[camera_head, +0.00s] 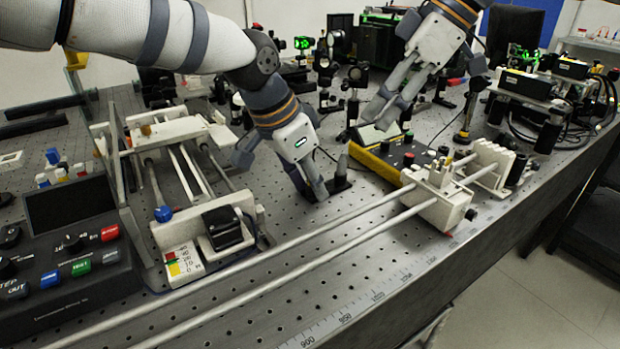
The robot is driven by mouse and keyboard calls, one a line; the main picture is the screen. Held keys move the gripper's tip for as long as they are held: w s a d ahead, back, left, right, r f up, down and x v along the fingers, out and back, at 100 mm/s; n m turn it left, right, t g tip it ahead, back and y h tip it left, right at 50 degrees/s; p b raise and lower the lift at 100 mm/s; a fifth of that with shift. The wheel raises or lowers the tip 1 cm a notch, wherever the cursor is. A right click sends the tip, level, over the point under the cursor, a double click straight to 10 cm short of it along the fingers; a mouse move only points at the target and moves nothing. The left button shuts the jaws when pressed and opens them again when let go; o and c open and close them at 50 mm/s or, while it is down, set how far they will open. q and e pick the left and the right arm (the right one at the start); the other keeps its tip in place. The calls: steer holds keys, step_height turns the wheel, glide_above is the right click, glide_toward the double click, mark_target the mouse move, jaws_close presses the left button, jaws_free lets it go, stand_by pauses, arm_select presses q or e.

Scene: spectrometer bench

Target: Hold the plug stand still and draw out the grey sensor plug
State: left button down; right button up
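A small grey tapered piece (342,169), which looks like the sensor plug, stands upright on a dark base (339,186), which looks like the plug stand, on the perforated bench. My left gripper (279,178) is just left of them, pointing down with its fingers spread. Its right finger is close to the dark base; I cannot tell whether they touch. My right gripper (376,124) is behind and to the right of the plug, above a yellow-edged box, with its fingers apart. I see nothing held in either gripper.
The yellow-edged control box (385,160) is right of the plug. Two long rails with a white carriage (438,199) cross the front. A white slide stage (175,135) and a button console (70,240) are at left. Optics mounts crowd the back.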

steer(key=shift+o, duration=0.4)
steer(key=shift+a, duration=0.1)
steer(key=m+t+h, duration=0.3)
steer(key=m+h, duration=0.2)
steer(key=m, duration=0.9)
glide_toward(343, 158)
steer(key=x, duration=1)
jaws_close()
